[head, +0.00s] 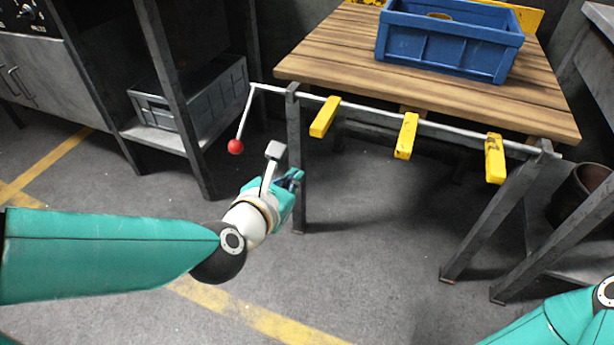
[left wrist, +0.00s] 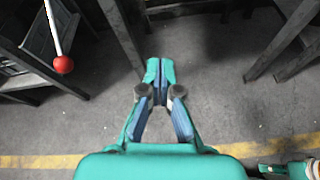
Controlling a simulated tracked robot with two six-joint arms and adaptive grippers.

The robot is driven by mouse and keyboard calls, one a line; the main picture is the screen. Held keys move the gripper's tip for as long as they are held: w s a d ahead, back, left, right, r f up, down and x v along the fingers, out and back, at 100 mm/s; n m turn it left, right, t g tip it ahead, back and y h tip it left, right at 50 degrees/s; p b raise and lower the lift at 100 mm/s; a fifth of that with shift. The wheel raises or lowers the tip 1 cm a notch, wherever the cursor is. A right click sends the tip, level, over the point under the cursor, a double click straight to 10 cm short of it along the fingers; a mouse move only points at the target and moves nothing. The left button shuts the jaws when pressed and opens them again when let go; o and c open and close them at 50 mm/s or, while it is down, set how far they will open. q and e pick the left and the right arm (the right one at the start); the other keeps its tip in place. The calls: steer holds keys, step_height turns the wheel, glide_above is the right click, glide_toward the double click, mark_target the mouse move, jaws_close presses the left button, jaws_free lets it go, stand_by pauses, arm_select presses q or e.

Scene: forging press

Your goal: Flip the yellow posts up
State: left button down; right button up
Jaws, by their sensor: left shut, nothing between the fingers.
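Several yellow posts hang down and forward from a grey rod (head: 450,128) along the front edge of the wooden table: a left post (head: 324,117), a middle post (head: 406,136) and a right post (head: 495,159). At the rod's left end a bent lever hangs down to a red ball knob (head: 235,147); the knob also shows at the upper left of the left wrist view (left wrist: 63,65). My left gripper (head: 295,178) is shut and empty, below and right of the knob, apart from it, near the table's front left leg. In the left wrist view its fingertips (left wrist: 159,68) meet.
A blue crate (head: 445,50) stands on the wooden table (head: 345,50). A shelf with a grey bin (head: 190,100) is at the left. Table legs (head: 297,190) stand close to my left gripper. The floor in front is open.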

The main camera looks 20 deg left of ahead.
arm_select(q)
steer(key=shift+s+a+n+t+b, duration=0.2)
steer(key=shift+n+b, duration=0.1)
steer(key=shift+n, duration=0.25)
steer(key=shift+s+a+n+t+b, duration=0.1)
steer(key=shift+s+n+b, duration=0.15)
steer(key=shift+n, duration=0.3)
arm_select(e)
step_height(320, 180, down, 2)
steer(key=shift+f, duration=0.25)
arm_select(q)
steer(key=shift+w, duration=0.15)
arm_select(e)
steer(key=shift+r, duration=0.15)
